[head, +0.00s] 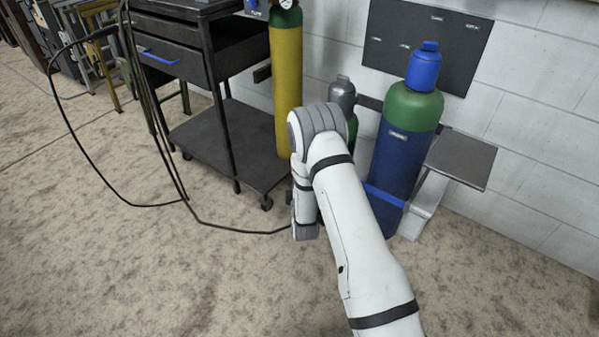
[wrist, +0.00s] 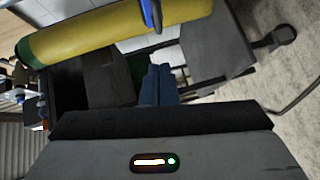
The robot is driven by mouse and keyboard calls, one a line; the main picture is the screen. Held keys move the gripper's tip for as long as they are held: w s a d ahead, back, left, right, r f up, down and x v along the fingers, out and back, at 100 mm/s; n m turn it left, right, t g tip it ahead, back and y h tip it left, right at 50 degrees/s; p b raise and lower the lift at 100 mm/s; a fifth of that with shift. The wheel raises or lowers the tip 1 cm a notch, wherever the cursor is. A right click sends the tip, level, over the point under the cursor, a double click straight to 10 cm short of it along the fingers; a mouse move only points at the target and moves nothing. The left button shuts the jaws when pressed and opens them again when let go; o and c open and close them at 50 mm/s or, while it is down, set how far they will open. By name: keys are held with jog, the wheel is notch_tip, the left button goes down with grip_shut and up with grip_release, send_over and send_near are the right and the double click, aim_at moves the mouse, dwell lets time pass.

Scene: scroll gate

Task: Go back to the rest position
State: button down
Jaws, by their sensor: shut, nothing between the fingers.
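My gripper (wrist: 160,72) shows in the wrist view as two dark blue-grey fingers pressed together, with nothing between them. It points toward the cart and the yellow cylinder (wrist: 115,32), which looks tilted in this view. In the head view my white arm reaches up from the lower right and bends down at its grey joint, in front of the cylinders. The gripper itself cannot be made out there.
A black cart (head: 230,150) with a blue-handled drawer stands at left, carrying the tall yellow cylinder (head: 287,80). A blue cylinder with a green shoulder (head: 398,150) and a smaller grey-topped one (head: 343,95) stand by the wall. Black hoses loop over the floor. Floor at lower left is clear.

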jog(key=s, duration=0.6)
jog(key=s+d+r+m+g+p, duration=0.1)
jog(key=r+m+g+p, duration=0.3)
jog(key=r, duration=0.6)
jog(key=s+d+r+m+p, duration=0.15)
jog(key=r+p, duration=0.35)
jog(key=r, duration=0.6)
jog(key=d+r+m+g+p, duration=0.15)
jog(key=r+p, duration=0.35)
jog(key=r, duration=0.5)
jog(key=s+d+r+m+g+p, duration=0.3)
jog(key=s+r+m+g+p, duration=0.1)
jog(key=s+r, duration=0.9)
jog(key=s+d+r+m+g+p, duration=0.3)
jog(key=s+r+p, duration=0.5)
jog(key=s+r, duration=0.5)
jog(key=s+m+g, duration=0.1)
jog(key=s+m, duration=0.1)
jog(key=s, duration=0.1)
jog(key=shift+s+r+m+h+p, duration=0.2)
jog(key=shift+m+h+p, duration=0.2)
